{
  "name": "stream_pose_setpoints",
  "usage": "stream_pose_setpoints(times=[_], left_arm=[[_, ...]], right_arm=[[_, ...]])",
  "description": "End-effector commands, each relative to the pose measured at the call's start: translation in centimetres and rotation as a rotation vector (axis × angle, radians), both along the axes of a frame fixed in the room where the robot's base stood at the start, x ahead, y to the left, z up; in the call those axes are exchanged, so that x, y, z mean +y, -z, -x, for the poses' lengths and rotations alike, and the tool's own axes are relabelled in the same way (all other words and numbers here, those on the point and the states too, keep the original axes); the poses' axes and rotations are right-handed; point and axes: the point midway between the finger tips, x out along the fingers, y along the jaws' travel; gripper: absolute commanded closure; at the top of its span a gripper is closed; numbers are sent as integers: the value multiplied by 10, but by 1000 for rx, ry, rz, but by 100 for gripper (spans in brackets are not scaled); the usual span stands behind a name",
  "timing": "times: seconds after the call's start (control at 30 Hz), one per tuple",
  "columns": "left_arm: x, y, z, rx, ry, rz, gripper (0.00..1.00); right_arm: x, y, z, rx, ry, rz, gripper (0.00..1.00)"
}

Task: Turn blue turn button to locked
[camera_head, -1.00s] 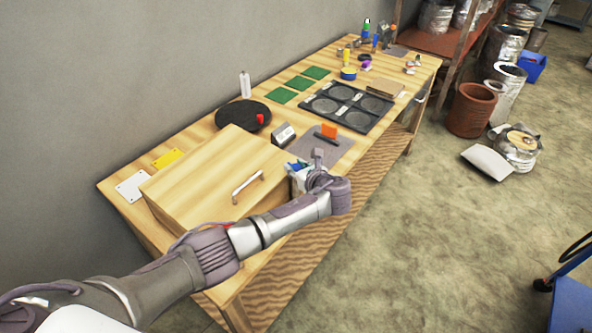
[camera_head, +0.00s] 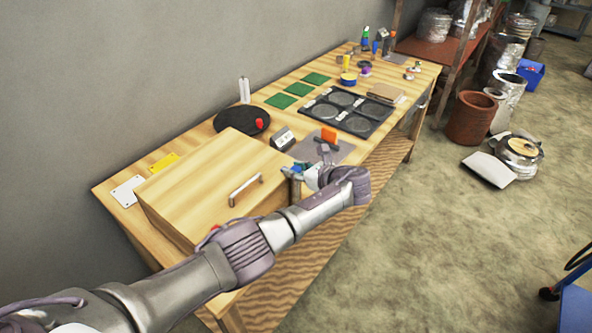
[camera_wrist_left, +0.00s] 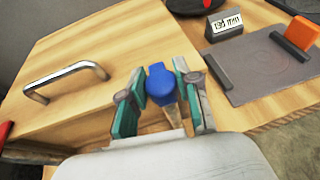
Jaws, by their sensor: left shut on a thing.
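The blue turn button (camera_wrist_left: 160,84) shows in the left wrist view at the corner of the wooden box, between the two teal-padded fingers of my left gripper (camera_wrist_left: 163,102). The gripper is shut on it. A tan, tapered part shows below its blue top. In the head view my left gripper (camera_head: 297,171) is at the box's right end, and its fingers and wrist mostly hide the button. The locked or unlocked marking cannot be read. My right gripper is not in view.
The wooden box (camera_head: 205,175) with a metal handle (camera_head: 246,189) stands left of the gripper. A small display (camera_head: 283,138) and a grey mat (camera_head: 338,152) with an orange block (camera_head: 329,135) lie just beyond.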

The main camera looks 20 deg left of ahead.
Motion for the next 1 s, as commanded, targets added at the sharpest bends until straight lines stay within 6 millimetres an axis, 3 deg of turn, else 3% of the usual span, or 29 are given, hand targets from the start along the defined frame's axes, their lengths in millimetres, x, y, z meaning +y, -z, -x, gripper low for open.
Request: stream_pose_setpoints(times=[0.07,0.1,0.23,0.63,1.0], left_arm=[[0,-1,0,-2,-1,1,100],[0,-1,0,-2,0,1,62],[0,-1,0,-2,0,1,42],[-7,-3,3,-2,3,2,42],[-67,-31,35,-2,4,3,42]], right_arm=[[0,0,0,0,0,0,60],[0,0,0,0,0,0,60],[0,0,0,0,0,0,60],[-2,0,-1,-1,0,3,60],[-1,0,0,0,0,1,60]])
